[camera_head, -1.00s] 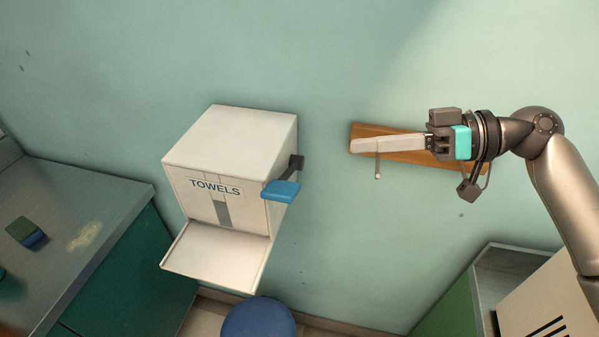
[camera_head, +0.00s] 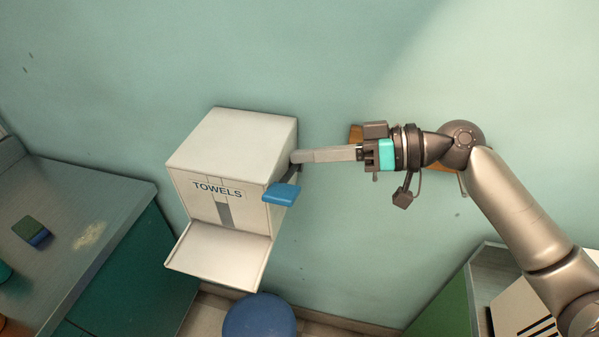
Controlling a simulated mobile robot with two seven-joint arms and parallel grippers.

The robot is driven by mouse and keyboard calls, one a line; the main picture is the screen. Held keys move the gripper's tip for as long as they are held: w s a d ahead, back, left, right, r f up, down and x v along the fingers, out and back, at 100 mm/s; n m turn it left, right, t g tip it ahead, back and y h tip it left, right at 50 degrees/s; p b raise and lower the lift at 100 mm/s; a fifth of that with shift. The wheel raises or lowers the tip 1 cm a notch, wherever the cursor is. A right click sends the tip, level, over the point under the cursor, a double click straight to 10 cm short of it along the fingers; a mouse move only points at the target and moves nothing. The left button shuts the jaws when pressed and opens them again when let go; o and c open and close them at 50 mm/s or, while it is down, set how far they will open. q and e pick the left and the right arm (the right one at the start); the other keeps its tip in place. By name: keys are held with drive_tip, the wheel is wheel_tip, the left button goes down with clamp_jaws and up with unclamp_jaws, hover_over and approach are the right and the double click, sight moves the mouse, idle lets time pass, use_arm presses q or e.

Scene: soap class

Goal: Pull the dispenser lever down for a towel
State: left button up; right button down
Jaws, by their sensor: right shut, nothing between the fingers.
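The white towel dispenser (camera_head: 232,139) with the word TOWELS hangs on the wall left of centre. No towel shows on the dispenser's lower tray (camera_head: 218,250). My left gripper is out of view.
A wooden wall board (camera_head: 356,134) is mostly hidden behind my right gripper. A grey counter (camera_head: 120,200) with a green and blue sponge (camera_head: 31,231) stands at left. A blue round object (camera_head: 259,318) is below the dispenser. A green cabinet (camera_head: 443,309) stands at lower right.

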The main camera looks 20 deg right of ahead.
sight(300, 188)
drive_tip(key=shift+s+a+f+p, duration=0.1)
drive_tip(key=shift+a+f+p, duration=0.1)
drive_tip(key=shift+a+f, duration=0.35)
drive_tip(key=shift+a+f+p, duration=0.15)
drive_tip(key=shift+a+f, duration=0.2)
drive_tip(key=shift+f, duration=0.35)
drive_tip(key=shift+s+a+f, duration=0.15)
drive_tip(key=shift+s+f, duration=0.15)
drive_tip(key=shift+f, duration=0.45)
